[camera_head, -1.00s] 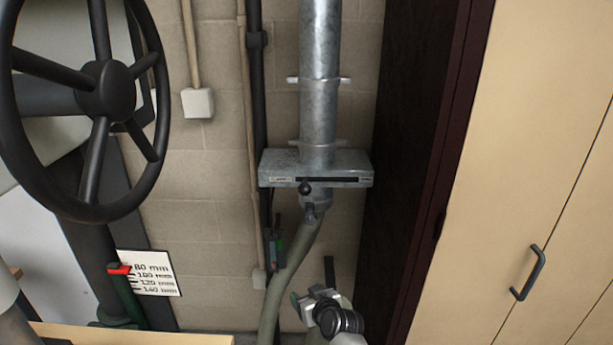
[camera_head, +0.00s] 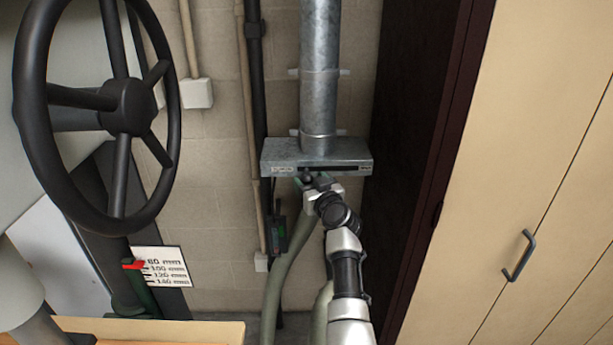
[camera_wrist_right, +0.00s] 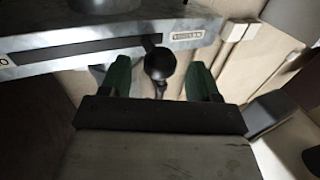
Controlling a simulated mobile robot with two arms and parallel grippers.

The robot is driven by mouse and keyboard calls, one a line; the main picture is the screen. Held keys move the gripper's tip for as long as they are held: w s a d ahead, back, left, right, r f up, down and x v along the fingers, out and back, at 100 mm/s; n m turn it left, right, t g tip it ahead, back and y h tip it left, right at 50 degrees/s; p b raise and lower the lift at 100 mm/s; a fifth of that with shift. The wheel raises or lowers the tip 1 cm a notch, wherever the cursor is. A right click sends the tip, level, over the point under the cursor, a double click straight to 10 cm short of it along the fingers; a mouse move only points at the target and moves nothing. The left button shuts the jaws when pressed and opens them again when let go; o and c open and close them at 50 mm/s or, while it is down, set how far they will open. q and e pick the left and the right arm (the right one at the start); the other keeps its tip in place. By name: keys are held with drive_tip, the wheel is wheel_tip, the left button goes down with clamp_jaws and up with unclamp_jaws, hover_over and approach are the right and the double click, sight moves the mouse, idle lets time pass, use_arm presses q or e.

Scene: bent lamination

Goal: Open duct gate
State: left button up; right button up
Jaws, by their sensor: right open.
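The duct gate is a grey metal box (camera_head: 281,157) on the galvanized vertical duct (camera_head: 320,85). A dark slot runs along its front, with a small black knob (camera_head: 306,177) at the slot's left end in the head view. My right gripper (camera_head: 314,183) is at the knob, just below the box's front, and partly hides it. In the right wrist view, the black knob (camera_wrist_right: 160,63) sits between the open green fingers (camera_wrist_right: 160,78) with a gap on each side. The slot (camera_wrist_right: 75,52) stretches left from it there. My left gripper is not in view.
A large black handwheel (camera_head: 128,107) and a thickness sign (camera_head: 165,267) are at left. A flexible hose (camera_head: 285,265) hangs below the gate. Dark pipes run down the block wall behind. A tan cabinet (camera_head: 530,150) stands at right.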

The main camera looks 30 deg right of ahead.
drive_tip(key=shift+w, duration=1.25)
drive_tip(key=shift+d, duration=0.1)
